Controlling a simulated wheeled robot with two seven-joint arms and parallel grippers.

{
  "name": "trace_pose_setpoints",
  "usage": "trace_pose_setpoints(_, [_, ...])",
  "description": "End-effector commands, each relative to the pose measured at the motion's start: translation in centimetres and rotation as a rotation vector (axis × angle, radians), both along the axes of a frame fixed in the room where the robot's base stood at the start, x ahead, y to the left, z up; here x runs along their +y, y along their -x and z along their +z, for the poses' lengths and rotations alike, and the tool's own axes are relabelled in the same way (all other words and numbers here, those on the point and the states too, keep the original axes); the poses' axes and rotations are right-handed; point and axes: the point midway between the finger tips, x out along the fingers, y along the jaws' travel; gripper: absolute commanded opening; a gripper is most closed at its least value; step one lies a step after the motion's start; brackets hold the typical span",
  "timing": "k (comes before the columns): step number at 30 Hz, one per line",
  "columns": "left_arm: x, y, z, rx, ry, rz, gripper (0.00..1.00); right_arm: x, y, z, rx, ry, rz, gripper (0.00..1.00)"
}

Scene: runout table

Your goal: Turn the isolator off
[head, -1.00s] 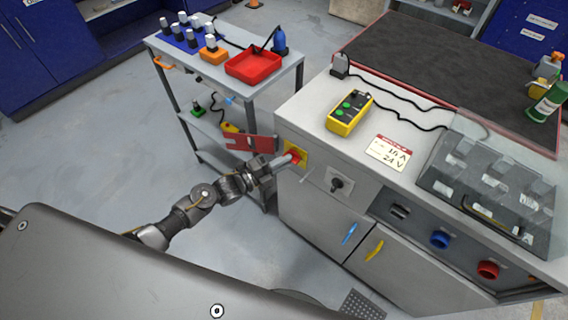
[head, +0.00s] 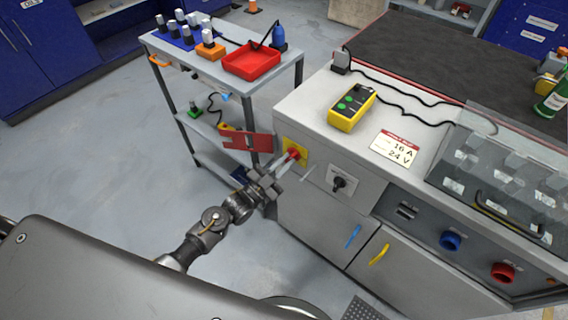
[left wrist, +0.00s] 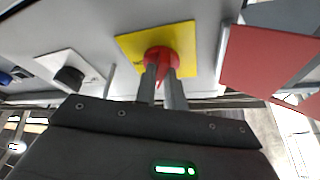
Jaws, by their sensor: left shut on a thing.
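The isolator is a red rotary handle (left wrist: 162,57) on a yellow square plate (left wrist: 128,45), on the side panel of the grey bench cabinet. In the head view the yellow plate (head: 302,147) is at the cabinet's left corner, with the red handle (head: 292,153) partly covered by my fingers. My left gripper (head: 286,161) reaches up from the lower left and is shut on the red handle. In the left wrist view its two fingers (left wrist: 164,80) lie on either side of the handle's grip. My right gripper is not in view.
A red plate (head: 247,141) juts out just left of the isolator. A black rotary switch (head: 338,183) on a white plate is to its right. A grey trolley (head: 178,57) with a red tray (head: 252,62) stands at the left. A yellow button box (head: 350,108) lies on the bench.

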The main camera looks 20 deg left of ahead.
Motion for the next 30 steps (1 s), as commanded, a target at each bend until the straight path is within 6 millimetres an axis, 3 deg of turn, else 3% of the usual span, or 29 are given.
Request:
trace_pose_setpoints(15, [-0.4,0.2,-0.25,0.146,0.357,0.0,0.0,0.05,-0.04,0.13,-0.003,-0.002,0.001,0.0])
trace_pose_setpoints(30, [-0.45,0.25,-0.32,0.185,0.451,0.0,0.0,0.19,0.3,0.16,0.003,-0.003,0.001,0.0])
